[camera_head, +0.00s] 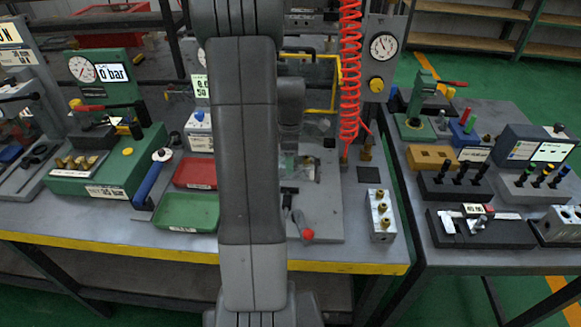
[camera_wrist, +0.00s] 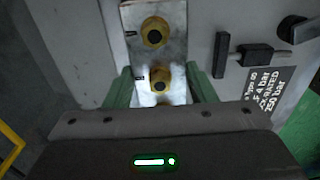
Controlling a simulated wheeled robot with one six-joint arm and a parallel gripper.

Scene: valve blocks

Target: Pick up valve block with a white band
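A silver valve block with round brass ports (camera_wrist: 155,12) is in the wrist view, partly cut off at the top. A bright white stretch crosses its lower part; I cannot tell whether it is a painted band or glare. My gripper (camera_wrist: 160,80) has its two green fingers on either side of this block. Whether they touch it is unclear. In the head view my arm hides most of the gripper and what is between its fingers. Another silver block with brass ports (camera_head: 381,222) stands at the front right of the table, apart from my gripper.
A red tray (camera_head: 194,172) and a green tray (camera_head: 187,211) lie left of my arm. A coiled red hose (camera_head: 349,90) hangs behind, near a gauge (camera_head: 383,46). A printed label plate (camera_wrist: 268,92) is right of my gripper. A second table at right holds several fixtures.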

